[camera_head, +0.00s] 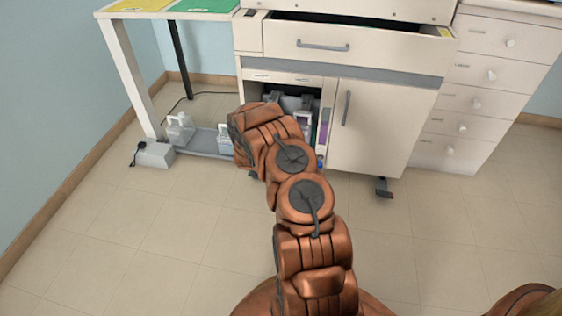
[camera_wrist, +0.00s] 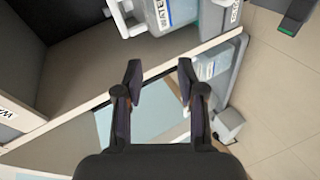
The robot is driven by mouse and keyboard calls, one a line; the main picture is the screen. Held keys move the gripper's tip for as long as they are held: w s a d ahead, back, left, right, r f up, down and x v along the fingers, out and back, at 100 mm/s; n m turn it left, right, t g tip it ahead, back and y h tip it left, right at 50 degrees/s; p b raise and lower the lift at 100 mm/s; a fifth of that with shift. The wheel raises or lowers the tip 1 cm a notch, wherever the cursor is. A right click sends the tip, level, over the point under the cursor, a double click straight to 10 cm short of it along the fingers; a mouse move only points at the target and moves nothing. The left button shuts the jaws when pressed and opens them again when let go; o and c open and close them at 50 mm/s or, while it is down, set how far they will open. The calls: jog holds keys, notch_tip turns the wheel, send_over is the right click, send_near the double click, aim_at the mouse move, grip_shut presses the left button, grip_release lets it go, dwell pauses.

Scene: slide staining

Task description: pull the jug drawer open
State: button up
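My gripper (camera_wrist: 158,72) is open in the wrist view, its two dark fingers apart. In the head view my arm hides it in front of the cart's lower left compartment. A pale edge (camera_wrist: 100,102) runs diagonally behind the fingertips; I cannot tell whether they touch it. A low grey tray (camera_head: 197,144) at floor level, left of my arm, seems to be the jug drawer and holds white jugs (camera_head: 180,127). A jug labelled WATER (camera_wrist: 170,14) is at the top of the wrist view. A second labelled jug (camera_wrist: 213,62) is right of the fingers.
The cart's wide upper drawer (camera_head: 375,46) is partly open above. A closed door (camera_head: 379,130) is right of the compartment. A grey box (camera_head: 154,154) with a cable lies on the floor beside a table leg (camera_head: 130,75). The floor (camera_head: 150,235) in front is clear.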

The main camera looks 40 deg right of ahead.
jog(key=s+d+f+h+b, duration=0.2)
jog(key=s+d+f+b, duration=0.1)
jog(key=f, duration=0.5)
jog(key=s+d+f+h+b, duration=0.1)
jog(key=s+d+f+b, duration=0.15)
jog(key=f, duration=0.45)
jog(key=shift+n, duration=0.3)
jog(key=shift+s+b+x, duration=0.25)
jog(key=shift+b+x, duration=1.15)
jog(key=shift+x, duration=2.05)
jog(key=shift+d, duration=0.15)
jog(key=shift+c, duration=0.3)
grip_shut()
